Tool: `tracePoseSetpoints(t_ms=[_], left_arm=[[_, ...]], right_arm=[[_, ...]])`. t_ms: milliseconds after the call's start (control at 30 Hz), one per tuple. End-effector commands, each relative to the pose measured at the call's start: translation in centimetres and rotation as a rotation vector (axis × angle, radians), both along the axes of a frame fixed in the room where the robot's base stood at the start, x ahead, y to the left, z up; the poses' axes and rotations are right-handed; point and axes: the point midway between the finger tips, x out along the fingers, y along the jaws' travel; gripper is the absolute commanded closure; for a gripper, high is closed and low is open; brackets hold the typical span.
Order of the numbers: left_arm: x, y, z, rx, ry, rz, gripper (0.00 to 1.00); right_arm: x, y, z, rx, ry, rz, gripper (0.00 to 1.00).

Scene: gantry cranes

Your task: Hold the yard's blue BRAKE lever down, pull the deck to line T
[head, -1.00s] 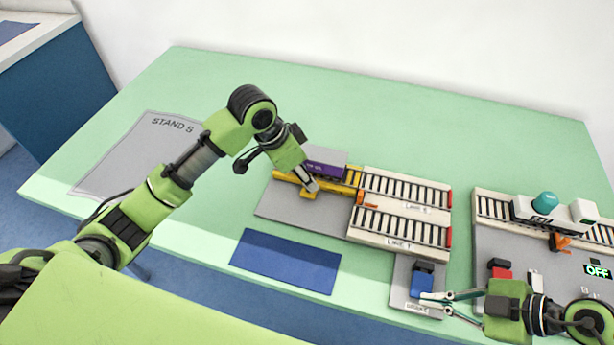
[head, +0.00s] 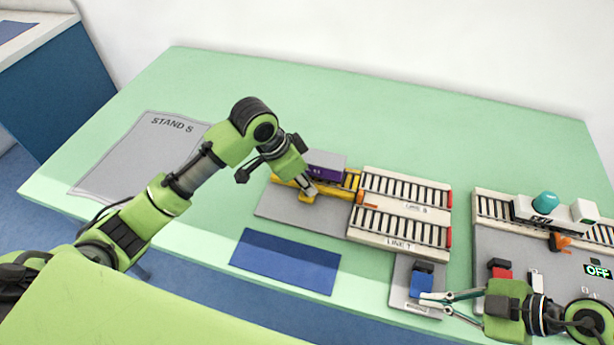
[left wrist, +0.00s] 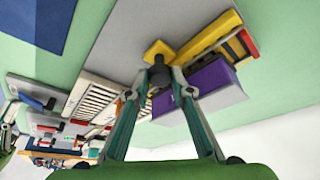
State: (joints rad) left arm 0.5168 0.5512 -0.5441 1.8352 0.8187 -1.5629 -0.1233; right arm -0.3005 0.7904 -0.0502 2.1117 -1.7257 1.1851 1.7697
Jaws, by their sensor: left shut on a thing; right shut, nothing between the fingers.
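The yellow-edged deck (head: 287,181) sits on its grey base (head: 275,209) and carries a purple wagon (head: 325,166). Its right end is beside the LINE S track (head: 405,188); the LINE T track (head: 400,227) is nearer the front. My left gripper (head: 309,190) is shut on the deck's handle (left wrist: 158,48), a dark post on a yellow tab. My right gripper (head: 423,301) is shut with nothing between its fingers, its tips at the blue BRAKE lever (head: 421,284). I cannot tell whether the lever is fully down.
A blue mat (head: 286,262) lies in front of the deck base. The STAND S mat (head: 140,155) is at the left. A grey panel (head: 505,245) with a red lever (head: 501,272), a white lever and an OFF display is at the right. An orange piece (head: 367,199) sits by the track ends.

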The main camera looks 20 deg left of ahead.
Motion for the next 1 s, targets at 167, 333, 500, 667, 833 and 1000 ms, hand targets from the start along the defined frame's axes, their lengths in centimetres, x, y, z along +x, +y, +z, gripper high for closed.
tracePoseSetpoints(t_ms=[167,333,500,667,833,1000], left_arm=[[-4.5,0.1,-0.2,0.003,0.004,-0.004,1.00],[-8.1,0.1,-0.2,0.003,0.004,-0.004,1.00],[-9.8,0.0,-0.1,0.001,0.004,-0.003,1.00],[-10.1,-0.1,-0.1,0.000,0.007,-0.003,1.00],[-10.2,-0.1,-0.1,0.000,0.010,-0.005,0.76],[-10.1,-0.1,-0.1,0.000,0.007,-0.003,0.62]], right_arm=[[0.0,-0.1,0.0,-0.002,-0.001,-0.001,1.00],[0.0,-0.1,-0.1,-0.002,-0.001,-0.001,1.00],[0.0,-0.1,-0.1,-0.002,0.000,0.000,1.00],[0.0,0.0,0.0,-0.002,-0.001,-0.001,1.00],[0.0,-0.1,0.0,-0.002,-0.001,-0.001,1.00],[0.0,-0.1,0.0,-0.002,-0.001,-0.001,1.00]])
